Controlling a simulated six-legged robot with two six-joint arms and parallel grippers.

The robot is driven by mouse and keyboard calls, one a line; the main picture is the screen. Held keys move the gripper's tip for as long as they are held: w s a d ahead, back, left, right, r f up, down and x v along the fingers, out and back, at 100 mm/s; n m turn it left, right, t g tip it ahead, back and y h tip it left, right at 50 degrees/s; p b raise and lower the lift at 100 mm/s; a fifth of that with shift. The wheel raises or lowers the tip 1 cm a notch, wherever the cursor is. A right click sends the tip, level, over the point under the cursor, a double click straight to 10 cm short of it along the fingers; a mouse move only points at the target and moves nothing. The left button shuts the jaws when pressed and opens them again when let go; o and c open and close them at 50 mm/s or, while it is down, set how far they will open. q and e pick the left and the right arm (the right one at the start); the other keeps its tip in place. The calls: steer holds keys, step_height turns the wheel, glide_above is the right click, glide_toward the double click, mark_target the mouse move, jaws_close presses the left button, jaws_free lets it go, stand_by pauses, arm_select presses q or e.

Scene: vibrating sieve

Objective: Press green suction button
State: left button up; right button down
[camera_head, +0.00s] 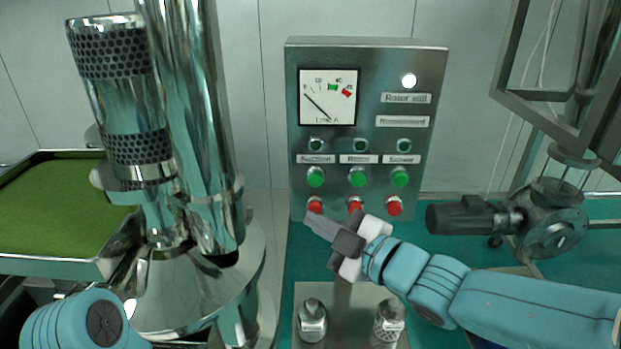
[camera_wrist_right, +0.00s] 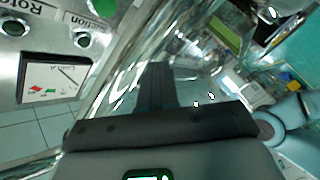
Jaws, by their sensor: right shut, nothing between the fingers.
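The green suction button (camera_head: 315,177) is at the left of the green row on the steel control panel (camera_head: 430,70), under the label "Suction". My right gripper (camera_head: 315,222) is shut and empty. Its tips point up and left, just below the red button (camera_head: 315,206) of that column and below the green one. Contact with the panel cannot be told. In the right wrist view the shut fingers (camera_wrist_right: 157,85) are apart from a green button (camera_wrist_right: 103,8), which shows at the top left by the Suction label. My left gripper is out of view.
Other green buttons (camera_head: 358,177) and red buttons (camera_head: 394,207) sit close by. A gauge (camera_head: 328,97) is above. A shiny steel cylinder machine (camera_head: 185,120) stands left of the panel. A dark motor (camera_head: 470,218) is at the right. Two metal fittings (camera_head: 312,320) stand below.

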mark_target(321, 188)
steer(key=w+p, duration=0.5)
steer(key=w, duration=0.4)
steer(key=shift+d+f+p, duration=0.15)
steer(key=shift+p, duration=0.15)
stand_by(1.9)
steer(key=shift+w, duration=0.35)
steer(key=shift+w+p, duration=0.4)
steer(key=shift+w, duration=0.1)
stand_by(0.6)
stand_by(0.4)
steer(key=shift+s+b, duration=0.85)
steer(key=shift+s, duration=0.1)
